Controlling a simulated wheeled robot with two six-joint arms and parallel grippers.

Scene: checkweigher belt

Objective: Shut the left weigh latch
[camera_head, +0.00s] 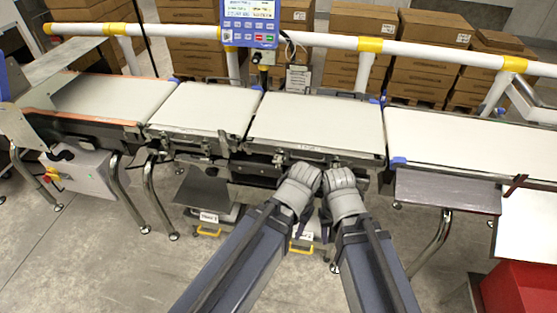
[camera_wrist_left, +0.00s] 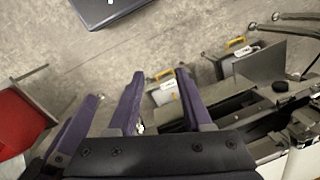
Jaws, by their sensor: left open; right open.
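The weigh belt (camera_head: 318,122) is the wide white belt in the middle of the head view. Dark metal fittings and a bar (camera_head: 305,157) run along its front edge; I cannot tell which part is the left latch or how it stands. My left gripper (camera_head: 301,222) is below that edge, mostly hidden behind its wrist. In the left wrist view its two purple fingers (camera_wrist_left: 160,78) are apart with nothing between them. My right gripper (camera_head: 326,222) is close beside it, partly hidden by its own wrist; one purple finger of it seems to show at left in the wrist view.
A blue control panel (camera_head: 249,22) stands behind. A red box (camera_head: 520,290) is at lower right. The floor in front is clear.

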